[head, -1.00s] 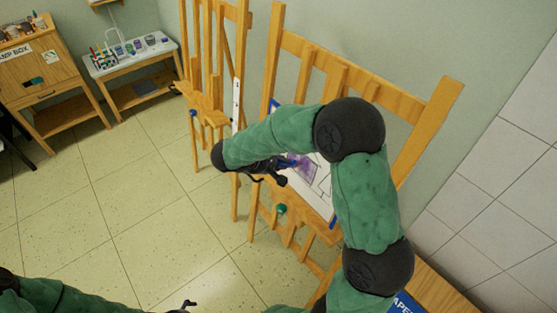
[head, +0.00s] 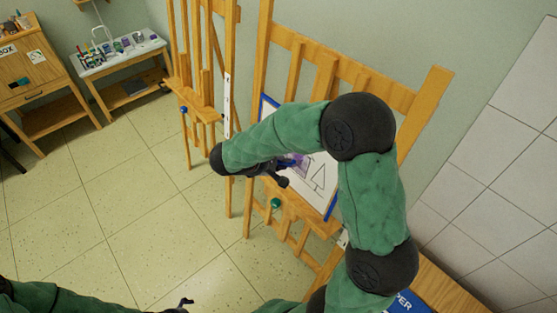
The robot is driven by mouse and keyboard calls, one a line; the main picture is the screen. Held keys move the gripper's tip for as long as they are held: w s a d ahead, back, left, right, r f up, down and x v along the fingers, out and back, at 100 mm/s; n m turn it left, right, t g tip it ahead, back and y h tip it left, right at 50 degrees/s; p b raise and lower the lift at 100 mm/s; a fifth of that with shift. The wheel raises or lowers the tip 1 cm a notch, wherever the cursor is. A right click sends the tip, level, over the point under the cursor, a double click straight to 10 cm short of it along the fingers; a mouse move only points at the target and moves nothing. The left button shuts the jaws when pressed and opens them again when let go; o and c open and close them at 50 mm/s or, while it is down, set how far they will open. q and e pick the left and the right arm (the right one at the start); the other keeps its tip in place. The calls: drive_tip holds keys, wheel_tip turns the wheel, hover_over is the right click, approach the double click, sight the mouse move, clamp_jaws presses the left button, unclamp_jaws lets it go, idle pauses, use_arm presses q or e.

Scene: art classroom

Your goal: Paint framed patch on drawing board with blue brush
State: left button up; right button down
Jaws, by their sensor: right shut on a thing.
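The drawing board (head: 331,205) is a white sheet with a blue edge, leaning on a wooden easel. Black line drawing, with a tree-like shape, shows on it, and a purple painted patch (head: 303,160) lies left of the tree. My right gripper (head: 284,166) is in front of the board's left part, shut on the blue brush (head: 293,161). Only a small blue bit of the brush shows, close to the patch; contact is unclear. My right forearm hides the board's upper part. My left gripper (head: 185,303) is at the bottom edge, partly cut off, away from the board.
A second wooden easel (head: 205,106) stands just left of the board's easel (head: 261,100). A white-topped table (head: 100,65) with jars and a wooden cabinet (head: 38,75) stand at the far left. The tiled floor (head: 130,195) between is clear.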

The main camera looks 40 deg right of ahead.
drive_tip(key=shift+s+d, duration=0.1)
drive_tip(key=shift+s, duration=1.1)
drive_tip(key=shift+s, duration=0.15)
drive_tip(key=shift+s, duration=1)
drive_tip(key=shift+w, duration=0.15)
drive_tip(key=shift+w+b, duration=0.35)
drive_tip(key=shift+w, duration=0.7)
drive_tip(key=shift+w, duration=0.1)
drive_tip(key=shift+w, duration=1.05)
